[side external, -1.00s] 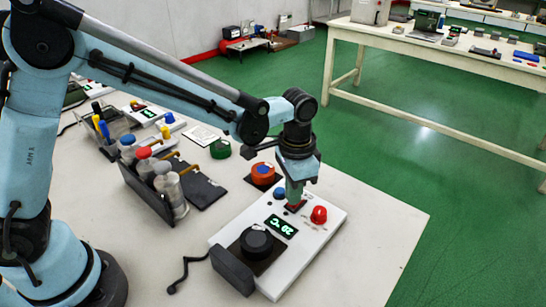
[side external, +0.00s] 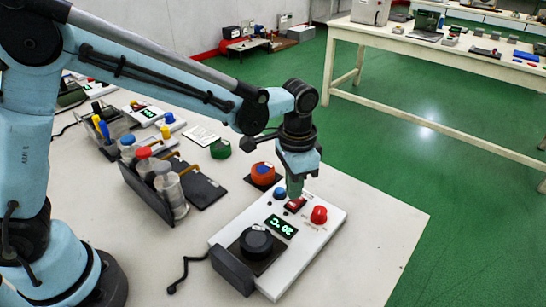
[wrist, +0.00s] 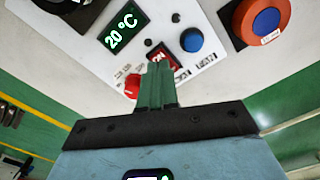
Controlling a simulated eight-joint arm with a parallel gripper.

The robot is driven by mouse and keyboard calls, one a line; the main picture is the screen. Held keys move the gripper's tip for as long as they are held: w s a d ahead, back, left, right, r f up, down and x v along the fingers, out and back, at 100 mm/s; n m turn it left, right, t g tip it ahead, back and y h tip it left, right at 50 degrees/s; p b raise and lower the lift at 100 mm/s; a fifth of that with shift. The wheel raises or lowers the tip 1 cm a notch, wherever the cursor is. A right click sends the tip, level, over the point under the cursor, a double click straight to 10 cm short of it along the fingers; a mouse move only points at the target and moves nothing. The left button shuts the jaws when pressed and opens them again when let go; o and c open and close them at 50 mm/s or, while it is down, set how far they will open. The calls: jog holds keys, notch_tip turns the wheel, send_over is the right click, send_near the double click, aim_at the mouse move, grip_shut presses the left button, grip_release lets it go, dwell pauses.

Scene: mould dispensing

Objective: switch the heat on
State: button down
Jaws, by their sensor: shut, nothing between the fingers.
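The white heater unit (side external: 322,232) lies on the near right of the table. Its green-lit display (side external: 281,226) reads 20 °C, also in the wrist view (wrist: 123,25). A red rocker switch (side external: 295,206) sits on its top between a blue knob (side external: 279,193) and a red knob (side external: 319,214). My gripper (side external: 294,195) is shut and empty, pointing down at the rocker. In the wrist view, its green fingers (wrist: 158,66) cover part of the red rocker (wrist: 170,57). I cannot tell if the tips touch it or which way it is tipped.
A black dial (side external: 256,241) is at the unit's near end. An orange-and-blue round piece (side external: 262,172) stands behind it. A dark rack with jars (side external: 150,195) is to the left. The table's right front corner is clear.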

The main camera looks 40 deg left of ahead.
aim_at(291, 203)
jog(key=shift+r, duration=2.35)
jog(key=s+a+r+n+t, duration=0.1)
jog(key=s+a+n+t, duration=0.2)
jog(key=s+a, duration=0.2)
jog(key=s+a+r+n+t, duration=0.2)
jog(key=s+a, duration=0.4)
jog(key=a, duration=0.4)
jog(key=shift+s+r+n+t, duration=0.2)
jog(key=shift+n+t, duration=0.3)
jog(key=shift+t, duration=0.6)
jog(key=shift+w+a, duration=0.1)
